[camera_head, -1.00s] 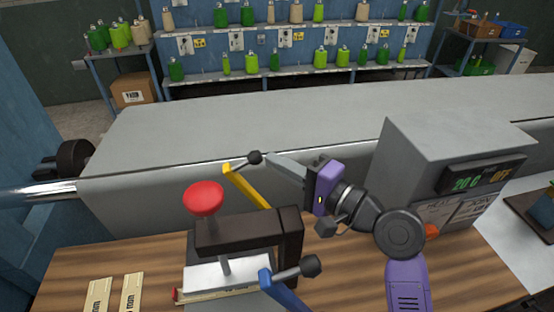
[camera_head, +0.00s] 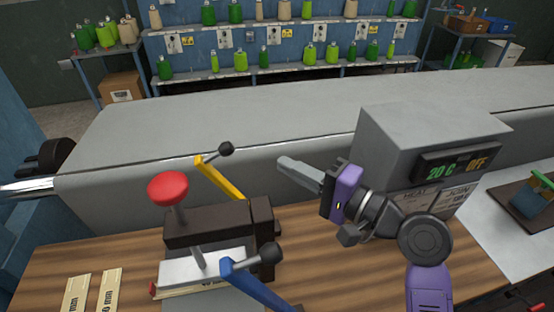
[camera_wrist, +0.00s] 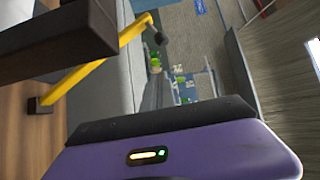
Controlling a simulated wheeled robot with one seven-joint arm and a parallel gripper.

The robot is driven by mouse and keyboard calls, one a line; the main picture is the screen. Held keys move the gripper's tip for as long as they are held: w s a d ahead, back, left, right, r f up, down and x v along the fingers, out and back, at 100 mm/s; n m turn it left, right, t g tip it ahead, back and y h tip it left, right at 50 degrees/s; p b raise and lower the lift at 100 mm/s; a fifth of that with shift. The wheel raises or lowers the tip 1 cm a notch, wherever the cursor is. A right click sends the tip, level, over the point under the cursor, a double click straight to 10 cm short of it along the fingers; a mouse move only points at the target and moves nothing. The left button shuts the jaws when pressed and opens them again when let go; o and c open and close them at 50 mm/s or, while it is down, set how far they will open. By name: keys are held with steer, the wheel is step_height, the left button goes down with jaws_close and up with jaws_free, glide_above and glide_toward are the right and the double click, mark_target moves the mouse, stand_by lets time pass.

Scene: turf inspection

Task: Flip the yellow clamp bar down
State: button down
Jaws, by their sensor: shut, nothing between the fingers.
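The yellow clamp bar (camera_head: 221,179) stands raised and tilted behind the dark clamp block, with a black ball knob (camera_head: 226,149) at its upper end. It also shows in the wrist view (camera_wrist: 88,72), running from its low pivot up to the knob. My gripper (camera_head: 284,163) is shut and empty, to the right of the knob and apart from it, pointing left. In the wrist view my shut fingers (camera_wrist: 153,92) lie just below the knob in the picture. A blue bar (camera_head: 258,286) with a dark knob sits at the front of the clamp fixture (camera_head: 207,222).
A red round knob (camera_head: 168,188) rises from the fixture. A grey box with a display (camera_head: 440,168) stands to the right, near my wrist. A long grey bed (camera_head: 290,110) runs behind. Two labelled strips (camera_head: 92,292) lie at the front left of the wooden bench.

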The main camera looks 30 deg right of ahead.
steer(key=shift+b+v, duration=0.45)
steer(key=shift+v, duration=1.85)
steer(key=shift+f, duration=0.3)
